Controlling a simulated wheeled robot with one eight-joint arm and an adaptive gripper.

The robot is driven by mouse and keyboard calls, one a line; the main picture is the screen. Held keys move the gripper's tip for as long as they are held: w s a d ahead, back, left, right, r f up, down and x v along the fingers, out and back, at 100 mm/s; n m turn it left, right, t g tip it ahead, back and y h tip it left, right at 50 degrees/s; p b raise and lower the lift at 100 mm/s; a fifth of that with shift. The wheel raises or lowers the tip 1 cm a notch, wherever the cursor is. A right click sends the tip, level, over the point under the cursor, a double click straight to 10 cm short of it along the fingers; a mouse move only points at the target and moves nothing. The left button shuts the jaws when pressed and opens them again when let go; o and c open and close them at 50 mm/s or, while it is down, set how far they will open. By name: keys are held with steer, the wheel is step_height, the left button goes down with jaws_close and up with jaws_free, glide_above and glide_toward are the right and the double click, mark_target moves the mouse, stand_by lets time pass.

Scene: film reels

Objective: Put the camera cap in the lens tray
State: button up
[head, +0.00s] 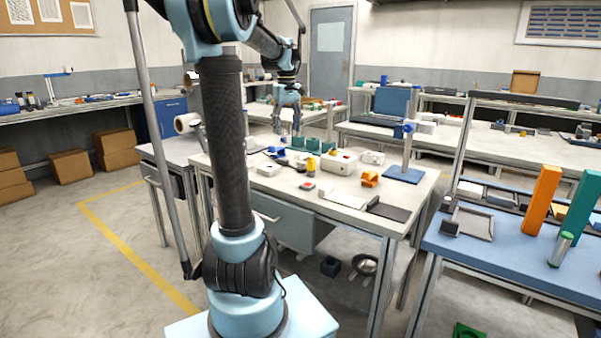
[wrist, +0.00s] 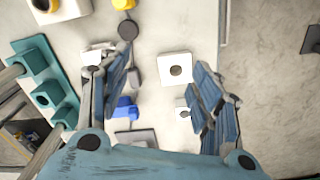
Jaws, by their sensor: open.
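My gripper (head: 290,122) hangs above the left part of the white workbench, with its fingers pointing down. In the wrist view my gripper (wrist: 163,75) is open, with its two blue fingers spread and nothing held between them. A small dark round disc (wrist: 128,30) lies just beyond the left fingertip; it may be the camera cap, but I cannot be sure. A white square block with a dark round centre (wrist: 175,68) lies below, between the fingertips. I cannot tell for certain which item is the lens tray.
Teal blocks (wrist: 46,93) stand left in the wrist view. A blue piece (wrist: 125,107) lies near the left finger. The workbench (head: 312,190) also holds a yellow cylinder (head: 311,167), a white box (head: 339,163) and an orange piece (head: 370,179). Bare floor shows beyond the bench edge.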

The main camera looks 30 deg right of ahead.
steer(key=d, duration=0.7)
glide_above(302, 167)
step_height(302, 167, down, 11)
steer(key=shift+s+r, duration=0.1)
steer(key=shift+s, duration=0.05)
steer(key=shift+a+f, duration=0.15)
steer(key=shift+f, duration=2.85)
steer(key=shift+c, duration=0.3)
steer(key=c, duration=1)
